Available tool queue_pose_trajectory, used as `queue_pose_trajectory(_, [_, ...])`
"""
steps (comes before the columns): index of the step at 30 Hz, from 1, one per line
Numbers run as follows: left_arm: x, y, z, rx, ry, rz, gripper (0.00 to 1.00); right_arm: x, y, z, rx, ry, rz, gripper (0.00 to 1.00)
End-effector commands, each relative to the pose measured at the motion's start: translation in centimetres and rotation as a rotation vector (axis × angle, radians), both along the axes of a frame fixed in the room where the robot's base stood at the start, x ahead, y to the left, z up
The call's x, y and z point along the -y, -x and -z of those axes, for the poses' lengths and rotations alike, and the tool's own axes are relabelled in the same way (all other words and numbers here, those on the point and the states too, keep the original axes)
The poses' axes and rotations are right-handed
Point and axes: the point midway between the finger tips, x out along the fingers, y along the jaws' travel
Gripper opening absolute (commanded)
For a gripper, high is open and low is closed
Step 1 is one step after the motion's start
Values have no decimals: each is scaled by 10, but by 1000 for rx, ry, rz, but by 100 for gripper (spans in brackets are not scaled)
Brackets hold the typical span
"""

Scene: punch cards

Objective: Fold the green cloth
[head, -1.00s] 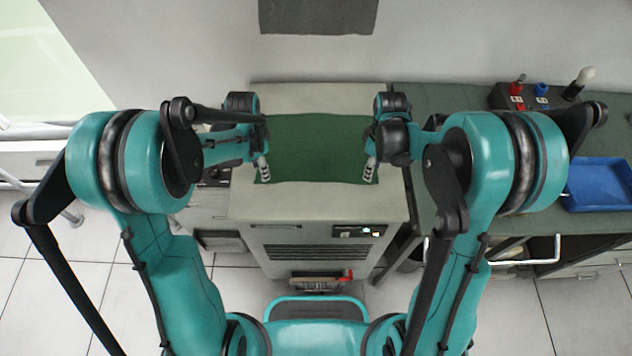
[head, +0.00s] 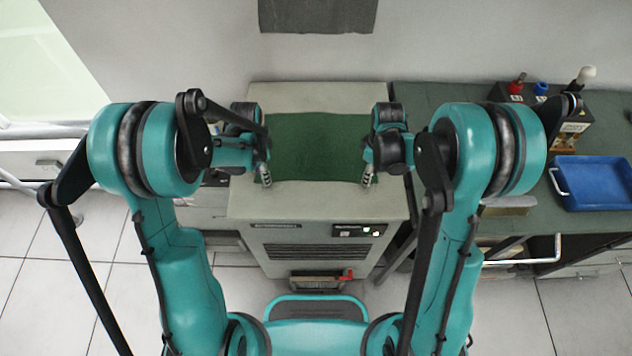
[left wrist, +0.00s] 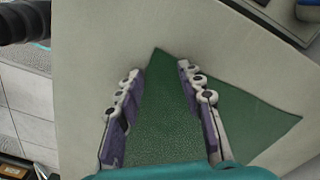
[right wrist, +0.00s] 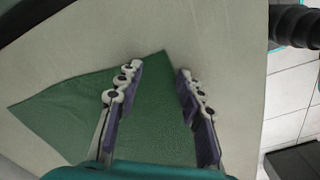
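The green cloth (head: 315,145) lies flat and spread out on top of the pale cabinet in the head view. My left gripper (head: 265,180) is at its near left corner, and my right gripper (head: 367,180) is at its near right corner. In the left wrist view the left gripper (left wrist: 157,78) is open, with the cloth corner (left wrist: 160,100) between its separated fingers. In the right wrist view the right gripper (right wrist: 160,78) is open, with the other cloth corner (right wrist: 155,95) between its fingers. The cloth's far side is partly hidden by my arms.
The pale cabinet top (head: 300,197) has bare strips in front of and behind the cloth. A green bench (head: 450,98) stands to the right with a blue tray (head: 595,183) and a box with red and blue knobs. A wall is behind.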

Motion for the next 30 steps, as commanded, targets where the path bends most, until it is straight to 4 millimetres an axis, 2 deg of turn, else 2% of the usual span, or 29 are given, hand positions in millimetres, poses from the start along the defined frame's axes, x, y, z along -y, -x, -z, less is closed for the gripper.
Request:
queue_pose_trajectory(1, [0,0,0,-1,1,0,27,0,0,0,-1,-1,0,27])
queue_pose_trajectory(7, [0,0,2,-1,1,0,0,0,0,2,-1,-1,0,0])
queue_pose_trajectory(30, [0,0,3,-1,0,0,0,0,0,3,0,0,0,0])
